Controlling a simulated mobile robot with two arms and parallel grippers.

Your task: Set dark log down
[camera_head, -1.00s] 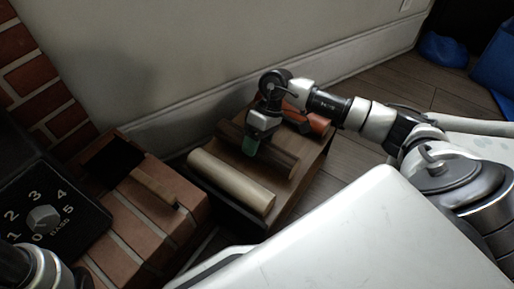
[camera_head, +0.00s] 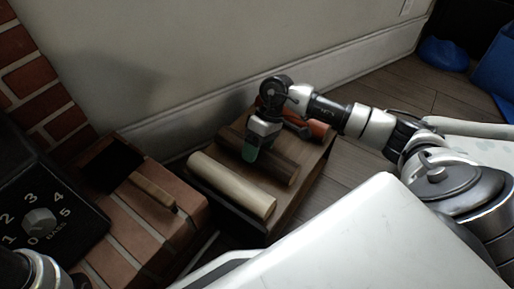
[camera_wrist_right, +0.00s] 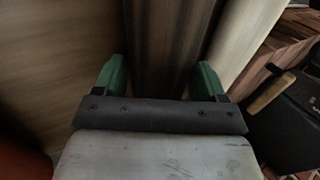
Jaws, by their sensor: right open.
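The dark log (camera_head: 280,166) lies on a brown wooden surface (camera_head: 309,163), next to a pale log (camera_head: 232,185) and roughly parallel to it. My right gripper (camera_head: 250,152) is over the middle of the dark log. In the right wrist view the dark log (camera_wrist_right: 166,45) runs between the two green fingers of my open right gripper (camera_wrist_right: 162,78), with a small gap at the fingers. The pale log (camera_wrist_right: 243,40) is to the right there. My left gripper is not in view; only a piece of my left arm shows at the lower left.
A brick ledge (camera_head: 135,228) stands left of the wooden surface, with a wood-handled brush or shovel (camera_head: 152,190) on it. A dark panel with a numbered knob (camera_head: 40,221) is at the far left. A red-orange object (camera_head: 318,130) lies behind the gripper. The wall is close behind.

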